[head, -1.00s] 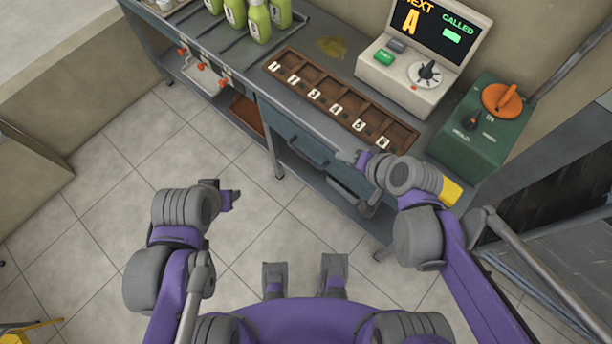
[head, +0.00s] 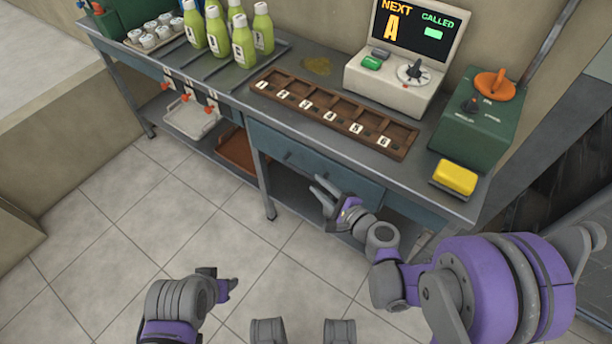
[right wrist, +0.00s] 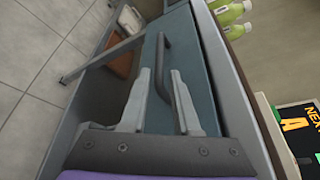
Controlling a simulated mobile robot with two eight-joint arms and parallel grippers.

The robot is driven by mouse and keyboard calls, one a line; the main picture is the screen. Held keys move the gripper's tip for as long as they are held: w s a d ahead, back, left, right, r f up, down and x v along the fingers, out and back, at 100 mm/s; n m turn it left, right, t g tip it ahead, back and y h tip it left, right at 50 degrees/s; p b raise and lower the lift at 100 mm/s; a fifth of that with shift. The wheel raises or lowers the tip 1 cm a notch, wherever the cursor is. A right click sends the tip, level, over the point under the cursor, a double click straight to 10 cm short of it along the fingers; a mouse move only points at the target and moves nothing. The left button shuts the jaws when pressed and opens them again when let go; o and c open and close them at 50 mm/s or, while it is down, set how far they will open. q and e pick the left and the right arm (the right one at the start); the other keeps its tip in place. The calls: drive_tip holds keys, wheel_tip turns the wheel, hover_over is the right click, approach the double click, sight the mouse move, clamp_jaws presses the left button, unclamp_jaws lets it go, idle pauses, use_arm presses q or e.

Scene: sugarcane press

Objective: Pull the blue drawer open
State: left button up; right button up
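The blue drawer (head: 347,180) sits under the counter top and looks closed. Its front also shows in the right wrist view (right wrist: 205,80), with a dark bar handle (right wrist: 167,62). My right gripper (head: 318,188) is in front of the drawer, fingers toward it. In the right wrist view my right gripper (right wrist: 160,75) is open, and the near end of the handle appears between the two fingers, without clear contact. My left gripper (head: 232,284) hangs over the floor, away from the counter; its opening is unclear.
The counter carries a wooden numbered tray (head: 400,155), green bottles (head: 243,45), a white display machine (head: 395,90), a green control box (head: 475,130) and a yellow block (head: 455,178). A brown tray (head: 238,150) lies on the lower shelf. The floor in front is clear.

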sight(310, 178)
drive_tip(key=x, duration=0.6)
drive_tip(key=shift+w+a+f+b, duration=0.1)
drive_tip(key=shift+w+a+b, duration=0.15)
drive_tip(key=shift+b, duration=0.05)
clamp_jaws()
idle(1.1)
